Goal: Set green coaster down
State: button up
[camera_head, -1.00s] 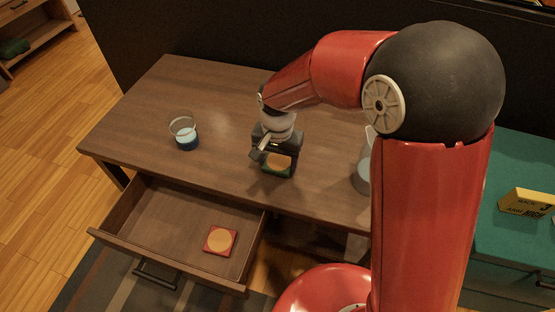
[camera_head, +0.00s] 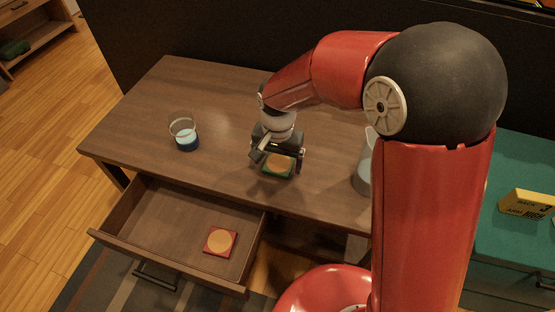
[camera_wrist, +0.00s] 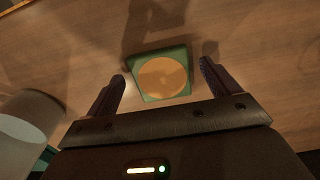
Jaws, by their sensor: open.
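The green coaster (camera_head: 279,164) has a round tan centre and lies flat on the wooden desk near its front edge. In the wrist view the coaster (camera_wrist: 163,74) lies between and just beyond my fingertips. My gripper (camera_head: 277,165) is open above the coaster, with a finger on each side. In the wrist view my gripper's fingers (camera_wrist: 163,76) stand wide apart with gaps to the coaster. Part of the coaster is hidden by my gripper in the head view.
A glass with blue liquid (camera_head: 184,135) stands on the desk (camera_head: 140,115) at left. A clear pitcher (camera_head: 362,175) stands right, partly behind my arm. A red coaster (camera_head: 220,241) lies in the open drawer (camera_head: 165,220). A yellow block (camera_head: 528,203) sits on the teal cabinet (camera_head: 500,245).

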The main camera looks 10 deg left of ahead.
aim_at(279, 166)
notch_tip(279, 166, up, 12)
jog(key=p, duration=0.1)
jog(key=shift+f, duration=0.2)
jog(key=shift+d, duration=0.1)
jog(key=s+d+r+t, duration=0.25)
jog(key=d+r, duration=0.35)
jog(key=d, duration=0.7)
jog(key=s+d+r+t, duration=0.1)
jog(key=s+d+t, duration=0.2)
jog(key=s+d, duration=0.8)
jog(key=shift+s+d+n, duration=0.15)
jog(key=shift+d+n, duration=0.25)
jog(key=shift+d, duration=0.5)
